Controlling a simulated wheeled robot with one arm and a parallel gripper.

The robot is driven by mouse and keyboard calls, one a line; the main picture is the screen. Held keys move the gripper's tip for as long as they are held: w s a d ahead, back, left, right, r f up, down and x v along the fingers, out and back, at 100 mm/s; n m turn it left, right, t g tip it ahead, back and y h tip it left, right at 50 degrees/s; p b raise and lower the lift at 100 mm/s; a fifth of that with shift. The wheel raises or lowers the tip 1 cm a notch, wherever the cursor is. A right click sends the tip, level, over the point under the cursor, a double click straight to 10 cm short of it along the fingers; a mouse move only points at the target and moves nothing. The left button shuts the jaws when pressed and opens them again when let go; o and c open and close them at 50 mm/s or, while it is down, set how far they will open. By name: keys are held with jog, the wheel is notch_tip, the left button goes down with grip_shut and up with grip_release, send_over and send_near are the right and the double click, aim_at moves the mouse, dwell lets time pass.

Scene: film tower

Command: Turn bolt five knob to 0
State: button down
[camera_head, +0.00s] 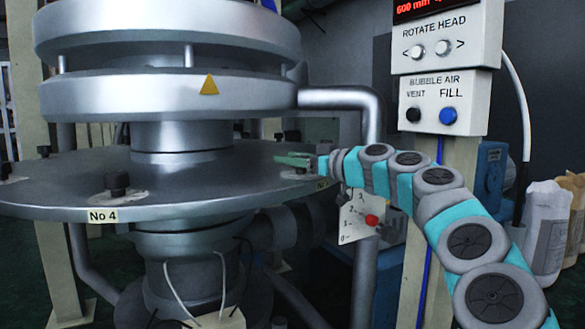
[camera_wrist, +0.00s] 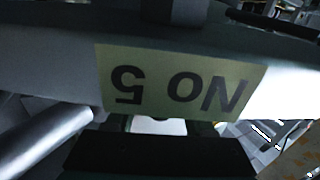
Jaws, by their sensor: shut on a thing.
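The bolt five position is at the right edge of the round metal plate (camera_head: 215,187). Its "No 5" label (camera_head: 322,184) is small in the head view, and the same label shows large and upside down in the wrist view (camera_wrist: 180,85). My gripper (camera_head: 292,161) lies level just above the plate at this spot, its greenish fingers pointing left. It is shut on the bolt five knob, which the fingers mostly hide in the head view. A dark block (camera_wrist: 188,10) above the label in the wrist view may be part of the bolt. The knob's setting cannot be read.
A bolt knob (camera_head: 116,183) stands by the "No 4" label (camera_head: 103,216). Above the plate is a large metal ring head (camera_head: 170,95). At right is a post with a control box (camera_head: 445,100) and, below, a scale panel (camera_head: 356,213) with a red knob (camera_head: 371,220).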

jog(key=shift+s+r+n+g+y+p, duration=0.15)
jog(key=shift+n+g+y+p, duration=0.65)
jog(key=shift+n+g+p, duration=0.45)
jog(key=shift+g+y+p, duration=0.3)
jog(key=shift+g+p, duration=0.55)
jog(key=shift+p, duration=0.15)
jog(key=n+g+p, duration=0.1)
jog(key=p, duration=0.1)
jog(key=n+g+p, duration=0.1)
jog(key=g+p, duration=0.1)
jog(key=p, duration=0.1)
jog(key=shift+s+a+n+y, duration=0.1)
jog(key=shift+s+n+y, duration=0.2)
jog(key=shift+n, duration=0.05)
jog(key=shift+s+n+g+p, duration=0.15)
jog(key=shift+n+g+p, duration=0.35)
jog(key=shift+g+p, duration=0.45)
jog(key=shift+s+a+g, duration=0.15)
jog(key=shift+g, duration=0.4)
jog(key=shift+c, duration=1.4)
grip_release()
jog(key=shift+f, duration=0.2)
